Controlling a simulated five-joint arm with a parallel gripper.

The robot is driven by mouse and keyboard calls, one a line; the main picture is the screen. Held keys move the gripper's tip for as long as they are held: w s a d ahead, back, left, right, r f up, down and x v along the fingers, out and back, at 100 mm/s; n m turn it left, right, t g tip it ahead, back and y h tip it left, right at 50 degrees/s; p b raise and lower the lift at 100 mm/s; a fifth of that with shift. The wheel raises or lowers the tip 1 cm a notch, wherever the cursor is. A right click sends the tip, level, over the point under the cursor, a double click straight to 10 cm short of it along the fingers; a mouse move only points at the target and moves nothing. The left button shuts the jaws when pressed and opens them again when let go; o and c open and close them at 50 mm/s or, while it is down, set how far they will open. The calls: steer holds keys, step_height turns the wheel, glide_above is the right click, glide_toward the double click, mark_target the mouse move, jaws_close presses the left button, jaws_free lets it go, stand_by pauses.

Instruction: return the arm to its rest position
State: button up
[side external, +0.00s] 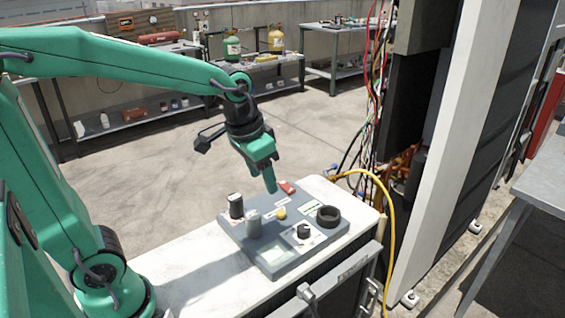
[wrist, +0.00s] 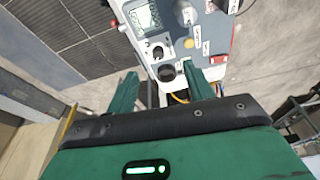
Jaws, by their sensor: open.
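My green gripper (side external: 269,176) hangs above the back part of a grey control panel in the side external view, pointing down. In the wrist view its two green fingers (wrist: 163,92) stand apart with nothing held between them. The panel (side external: 262,259) lies on a white worktop and also shows in the wrist view (wrist: 215,50). It carries a black knob (side external: 303,231), a black ring (side external: 328,216), a yellow button (side external: 281,213), a red part (side external: 287,187) and two upright cylinders, one dark-topped (side external: 236,206) and one grey (side external: 253,224). Whether the fingertips touch the panel is unclear.
A yellow hose (side external: 388,230) and loose wires (side external: 375,70) hang right of the worktop (side external: 190,265), beside a tall open cabinet (side external: 435,130). Benches (side external: 130,125) with tools and gas bottles stand behind. The floor between is clear.

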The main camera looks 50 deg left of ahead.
steer(key=s+a+r+n+t, duration=0.1)
steer(key=s+r+t, duration=0.1)
steer(key=s, duration=0.8)
steer(key=shift+s+a+t, duration=0.2)
steer(key=shift+s+t, duration=0.2)
stand_by(0.8)
